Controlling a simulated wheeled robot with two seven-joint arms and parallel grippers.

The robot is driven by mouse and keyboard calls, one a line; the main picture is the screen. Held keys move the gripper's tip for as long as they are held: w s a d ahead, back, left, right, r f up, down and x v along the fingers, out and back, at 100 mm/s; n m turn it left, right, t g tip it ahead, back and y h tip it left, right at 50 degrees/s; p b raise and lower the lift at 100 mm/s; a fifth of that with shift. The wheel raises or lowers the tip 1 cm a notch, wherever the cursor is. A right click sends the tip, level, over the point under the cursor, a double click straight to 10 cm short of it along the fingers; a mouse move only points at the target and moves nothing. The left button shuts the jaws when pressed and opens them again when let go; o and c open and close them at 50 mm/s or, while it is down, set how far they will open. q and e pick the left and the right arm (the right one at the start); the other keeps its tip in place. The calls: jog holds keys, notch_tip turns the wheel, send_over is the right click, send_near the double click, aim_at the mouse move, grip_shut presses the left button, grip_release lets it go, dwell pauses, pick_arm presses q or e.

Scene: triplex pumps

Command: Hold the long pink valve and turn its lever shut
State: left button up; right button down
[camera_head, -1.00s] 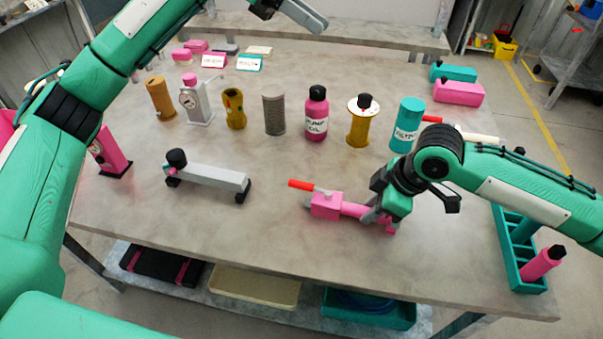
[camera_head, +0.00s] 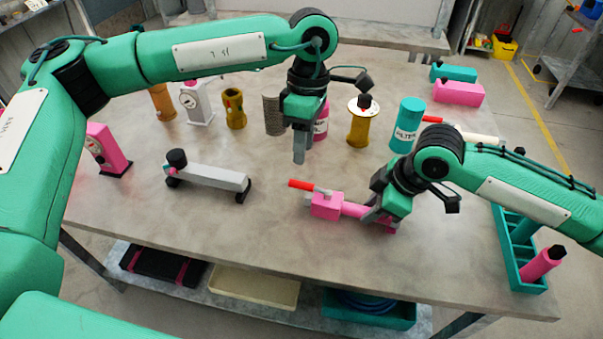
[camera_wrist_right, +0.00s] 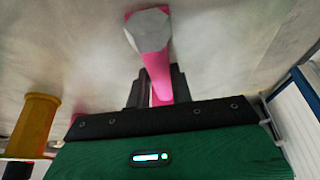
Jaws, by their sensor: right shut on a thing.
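The long pink valve (camera_head: 326,206) lies on the table right of centre, its pipe pointing right. Its red lever (camera_head: 301,185) lies along its top and sticks out to the left. My right gripper (camera_head: 374,214) is shut on the pipe at the right part of the valve. In the right wrist view the pink pipe (camera_wrist_right: 156,72) with its grey end runs between the dark fingers. My left gripper (camera_head: 299,160) points down above the table, behind and above the lever and apart from it. Its fingers look edge-on, so I cannot tell their gap.
Behind my left gripper stand a yellow spool (camera_head: 359,124), a teal filter (camera_head: 407,122) and a mostly hidden pink bottle (camera_head: 321,125). A grey bar with black ends (camera_head: 207,176) lies left. A teal rack (camera_head: 515,240) stands at the right edge. The table in front of the valve is clear.

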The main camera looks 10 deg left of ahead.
aim_at(301, 182)
pick_arm(q)
jog(key=f, duration=0.2)
jog(key=s+f, duration=0.1)
jog(key=f, duration=0.4)
jog(key=shift+s+f, duration=0.25)
grip_shut()
